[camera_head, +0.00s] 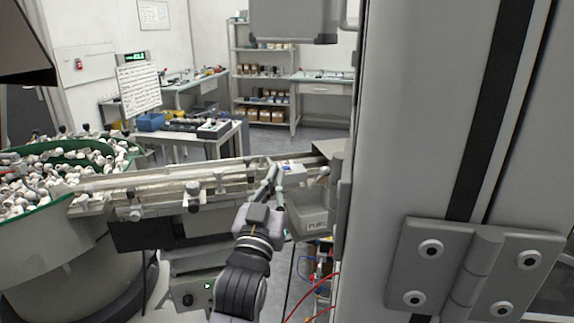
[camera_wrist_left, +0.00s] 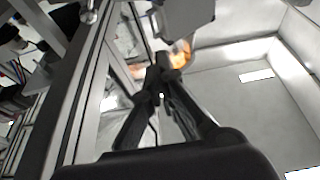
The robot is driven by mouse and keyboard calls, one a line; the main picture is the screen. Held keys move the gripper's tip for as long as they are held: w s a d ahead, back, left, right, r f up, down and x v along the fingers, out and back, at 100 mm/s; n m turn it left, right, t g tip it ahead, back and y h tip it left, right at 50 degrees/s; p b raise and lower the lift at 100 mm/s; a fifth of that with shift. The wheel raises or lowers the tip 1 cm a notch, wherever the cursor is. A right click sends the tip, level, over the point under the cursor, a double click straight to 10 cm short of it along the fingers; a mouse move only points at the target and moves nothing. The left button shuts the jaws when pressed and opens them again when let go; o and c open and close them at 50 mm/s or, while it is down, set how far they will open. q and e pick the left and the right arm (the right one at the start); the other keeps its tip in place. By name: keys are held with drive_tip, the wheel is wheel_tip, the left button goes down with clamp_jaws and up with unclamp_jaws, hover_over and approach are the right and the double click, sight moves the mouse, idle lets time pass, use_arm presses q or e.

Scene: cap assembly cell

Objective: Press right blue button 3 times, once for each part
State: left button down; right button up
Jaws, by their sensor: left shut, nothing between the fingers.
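My left gripper (camera_head: 272,176) reaches up from the bottom to the right end of the feeder rail. Its fingers are together with nothing between them; the left wrist view also shows the closed fingertips (camera_wrist_left: 160,78). A small pale box (camera_head: 297,170) with a tiny blue spot sits at the rail's right end, just beside the fingertips. I cannot tell whether that spot is the right blue button, or whether the fingers touch it. In the left wrist view an orange glow (camera_wrist_left: 180,54) shows just beyond the fingertips, by a grey block (camera_wrist_left: 187,18). My right gripper is out of view.
A bowl feeder (camera_head: 60,250) full of white parts stands at the left, joined to the feeder rail (camera_head: 160,185). A large grey panel with a hinge (camera_head: 470,265) fills the right side. Red cables (camera_head: 322,285) hang below the rail. Benches and shelves (camera_head: 262,85) stand far behind.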

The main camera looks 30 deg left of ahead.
use_arm(q)
wheel_tip(320, 180, up, 3)
drive_tip(key=p, duration=0.3)
hover_over(286, 168)
drive_tip(key=s+d, duration=0.1)
drive_tip(key=s, duration=0.1)
drive_tip(key=shift+s+d+f, duration=0.1)
drive_tip(key=shift+f, duration=1.9)
